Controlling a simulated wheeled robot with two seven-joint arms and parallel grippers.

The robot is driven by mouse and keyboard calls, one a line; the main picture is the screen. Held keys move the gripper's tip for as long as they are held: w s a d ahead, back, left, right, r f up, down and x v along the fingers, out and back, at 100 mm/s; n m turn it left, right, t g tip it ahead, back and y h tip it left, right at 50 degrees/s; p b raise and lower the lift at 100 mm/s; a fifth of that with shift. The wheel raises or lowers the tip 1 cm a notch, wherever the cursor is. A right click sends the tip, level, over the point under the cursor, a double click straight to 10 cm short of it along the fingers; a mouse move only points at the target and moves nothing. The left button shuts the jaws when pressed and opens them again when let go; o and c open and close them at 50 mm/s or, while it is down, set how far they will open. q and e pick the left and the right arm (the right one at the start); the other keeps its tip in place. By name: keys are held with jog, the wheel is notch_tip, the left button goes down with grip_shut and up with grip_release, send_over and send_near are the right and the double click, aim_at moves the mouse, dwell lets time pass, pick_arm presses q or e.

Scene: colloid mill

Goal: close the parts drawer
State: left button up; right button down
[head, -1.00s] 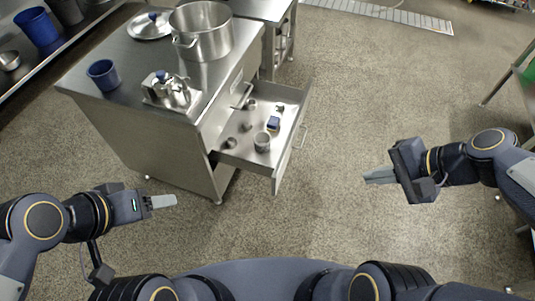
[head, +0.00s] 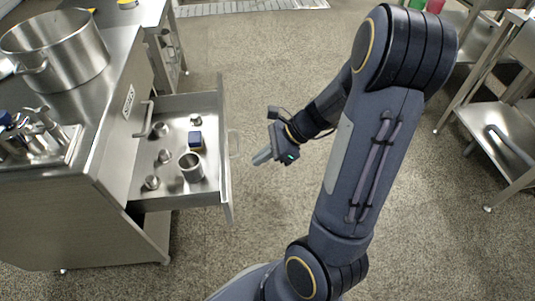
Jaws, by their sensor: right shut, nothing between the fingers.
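The parts drawer (head: 228,188) stands pulled out of the steel cabinet (head: 95,225), to the right of it in the head view. In it lie several small metal parts, a blue block (head: 195,140) and a steel cup (head: 191,167). A bar handle (head: 235,145) is on the drawer's front. My right gripper (head: 258,159) is shut and empty, just to the right of the drawer front near the handle, with a small gap visible. My left gripper is out of the picture.
On the cabinet top are a large pot (head: 55,50) and a holder with tools (head: 35,140). Steel tables (head: 505,145) stand at the right. The floor (head: 255,60) beyond the drawer is clear.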

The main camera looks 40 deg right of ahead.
jog(key=w+a+f+b, duration=0.2)
jog(key=w+a, duration=0.1)
jog(key=a, duration=0.2)
jog(key=shift+w+a+f, duration=0.25)
jog(key=shift+a+f, duration=0.05)
jog(key=shift+a, duration=0.1)
jog(key=shift+a, duration=0.1)
jog(key=w+a+p, duration=0.2)
jog(key=w+a, duration=0.4)
jog(key=a, duration=0.5)
jog(key=w+a+p, duration=0.2)
jog(key=w+a, duration=0.5)
jog(key=a, duration=0.4)
jog(key=shift+w, duration=0.25)
jog(key=shift+r, duration=0.1)
